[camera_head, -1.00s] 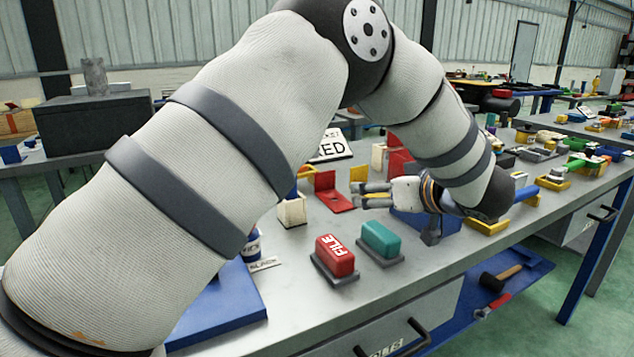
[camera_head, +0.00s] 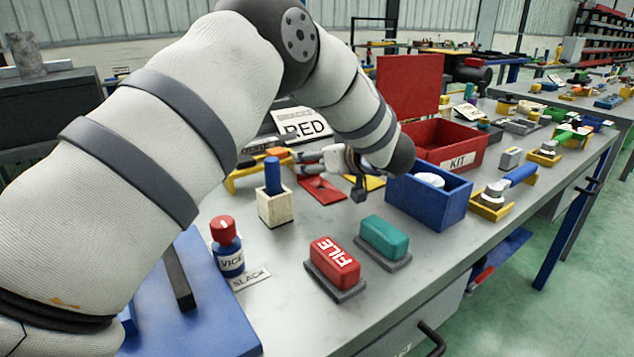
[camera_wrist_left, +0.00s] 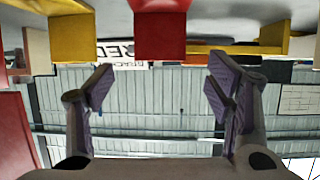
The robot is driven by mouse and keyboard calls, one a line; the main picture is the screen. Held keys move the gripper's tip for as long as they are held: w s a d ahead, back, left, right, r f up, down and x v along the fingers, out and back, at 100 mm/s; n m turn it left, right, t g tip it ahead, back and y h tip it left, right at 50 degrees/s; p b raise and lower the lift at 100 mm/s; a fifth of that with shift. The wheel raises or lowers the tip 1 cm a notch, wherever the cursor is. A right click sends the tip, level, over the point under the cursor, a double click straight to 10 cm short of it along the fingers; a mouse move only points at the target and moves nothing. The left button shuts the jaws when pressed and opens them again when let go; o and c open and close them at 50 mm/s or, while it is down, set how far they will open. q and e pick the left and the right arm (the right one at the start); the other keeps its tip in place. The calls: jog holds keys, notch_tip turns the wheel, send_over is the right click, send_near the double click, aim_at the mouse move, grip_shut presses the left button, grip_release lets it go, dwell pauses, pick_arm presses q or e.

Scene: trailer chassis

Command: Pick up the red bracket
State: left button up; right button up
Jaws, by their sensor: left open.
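The red bracket (camera_head: 322,191) lies on the grey bench top, its flat plate showing below my left gripper (camera_head: 302,158) in the head view. The gripper hides its upper part. My left gripper is open and empty, with its fingers pointing left just above the bracket. In the left wrist view the red bracket (camera_wrist_left: 160,36) is at the top middle, in line with the gap between the open fingers (camera_wrist_left: 160,88) but apart from them. A yellow bracket (camera_head: 372,182) is partly hidden beside it; yellow pieces flank the red one in the wrist view.
A wooden block with a blue peg (camera_head: 274,205) stands left of the bracket. A blue box (camera_head: 430,205) and a red KIT box (camera_head: 462,150) stand right. A red FILE block (camera_head: 335,262) and a teal block (camera_head: 384,236) sit in front. A RED sign (camera_head: 303,124) is behind.

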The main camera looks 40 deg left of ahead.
aim_at(313, 181)
pick_arm(q)
jog(key=x, duration=0.3)
jog(key=shift+w+a+f, duration=0.1)
jog(key=shift+a+f, duration=0.15)
jog(key=shift+r, duration=0.15)
grip_shut()
